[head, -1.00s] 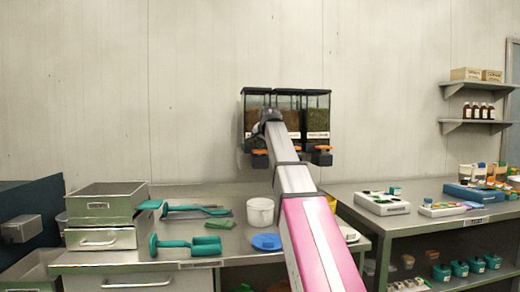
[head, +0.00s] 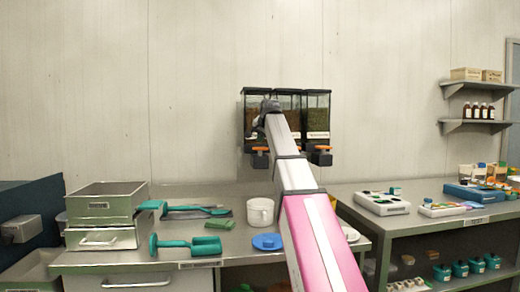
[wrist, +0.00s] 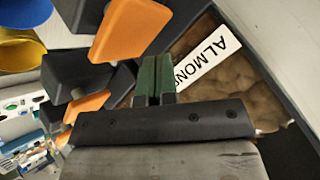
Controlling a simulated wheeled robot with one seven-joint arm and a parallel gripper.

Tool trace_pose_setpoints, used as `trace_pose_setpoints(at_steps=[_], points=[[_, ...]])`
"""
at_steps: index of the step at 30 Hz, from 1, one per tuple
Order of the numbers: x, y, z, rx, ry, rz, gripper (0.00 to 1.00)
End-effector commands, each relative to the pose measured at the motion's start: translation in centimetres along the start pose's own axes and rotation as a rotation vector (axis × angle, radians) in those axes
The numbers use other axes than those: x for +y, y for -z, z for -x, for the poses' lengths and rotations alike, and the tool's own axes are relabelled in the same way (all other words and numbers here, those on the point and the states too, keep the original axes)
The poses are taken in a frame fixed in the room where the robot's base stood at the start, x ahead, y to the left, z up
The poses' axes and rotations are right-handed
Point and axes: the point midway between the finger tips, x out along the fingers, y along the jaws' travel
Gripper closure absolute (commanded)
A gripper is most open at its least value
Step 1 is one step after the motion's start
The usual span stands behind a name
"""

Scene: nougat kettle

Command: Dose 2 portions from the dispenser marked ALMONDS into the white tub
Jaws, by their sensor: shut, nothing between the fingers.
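The dispenser marked ALMONDS shows in the wrist view as a clear-fronted bin of tan pieces (wrist: 205,90) with a white label (wrist: 208,63). An orange lever (wrist: 130,30) is close beside it. In the head view, dark-framed dispensers (head: 317,105) hang on the wall, and my arm covers part of them. My gripper (wrist: 154,72) is shut and empty, its green fingertips in front of the ALMONDS bin near the label and lever. Whether they touch anything is unclear. The white tub (head: 260,212) stands upright on the bench below the dispensers; its inside cannot be made out.
A second orange lever (wrist: 87,106) is left of my fingers in the wrist view. On the bench are a blue lid (head: 267,241), a green block (head: 220,225), green scoops (head: 186,247) and metal drawers (head: 105,203). Another bench stands right.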

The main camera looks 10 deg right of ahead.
Motion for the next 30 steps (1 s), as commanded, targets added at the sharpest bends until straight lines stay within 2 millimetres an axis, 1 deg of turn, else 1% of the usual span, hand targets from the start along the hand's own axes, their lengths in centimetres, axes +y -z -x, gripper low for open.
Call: trace_pose_setpoints(at_steps=[17, 30], points=[[-2.4, 2.4, 3.2, 0.001, 0.001, 0.0, 1.0], [-2.4, 2.4, 3.3, 0.0, 0.0, 0.0, 1.0]])
